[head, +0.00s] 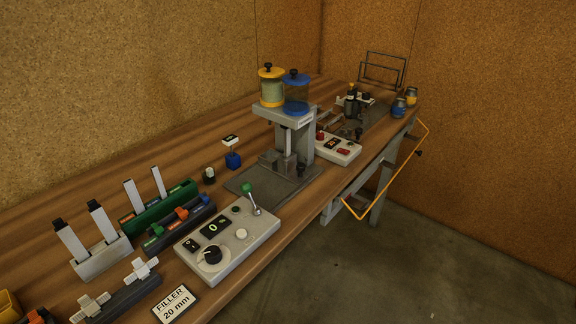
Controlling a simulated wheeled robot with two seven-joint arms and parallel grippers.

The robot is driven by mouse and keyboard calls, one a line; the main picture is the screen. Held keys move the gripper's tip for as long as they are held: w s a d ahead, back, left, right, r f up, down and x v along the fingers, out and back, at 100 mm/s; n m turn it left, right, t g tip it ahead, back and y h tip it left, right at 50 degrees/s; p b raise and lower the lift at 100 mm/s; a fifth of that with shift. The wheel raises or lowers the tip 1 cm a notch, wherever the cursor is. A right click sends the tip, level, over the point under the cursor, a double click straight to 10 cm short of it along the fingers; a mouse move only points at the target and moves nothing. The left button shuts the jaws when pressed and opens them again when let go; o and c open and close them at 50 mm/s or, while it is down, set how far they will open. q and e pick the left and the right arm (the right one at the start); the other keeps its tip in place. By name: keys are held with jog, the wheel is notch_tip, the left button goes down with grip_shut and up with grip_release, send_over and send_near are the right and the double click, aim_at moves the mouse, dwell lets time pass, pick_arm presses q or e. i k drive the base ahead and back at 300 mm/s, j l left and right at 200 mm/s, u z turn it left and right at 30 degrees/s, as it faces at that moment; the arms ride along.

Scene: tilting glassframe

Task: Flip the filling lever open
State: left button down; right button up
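The filling lever (250,197) has a green knob on a thin metal stem. It stands on the far right part of a light grey control box (262,228) on the workbench. The lever leans up and to the left; I cannot tell from this whether it is open or closed. The box also carries a black dial (210,254), a dark display reading 0 and small buttons. A filling machine (297,130) with a yellow-lidded canister (271,88) and a blue-lidded canister (296,93) stands behind the box. Neither of my grippers shows.
A "FILLER 20 mm" sign (175,304) lies at the bench's front edge. Coloured racks and holders (165,205) crowd the left. A second control box (338,149) sits right of the machine.

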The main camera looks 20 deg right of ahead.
aim_at(246, 187)
jog(key=i+l, duration=0.1)
jog(key=l, duration=0.3)
jog(key=i+l, duration=0.1)
jog(key=l, duration=0.3)
jog(key=i+l, duration=0.1)
jog(key=l, duration=0.3)
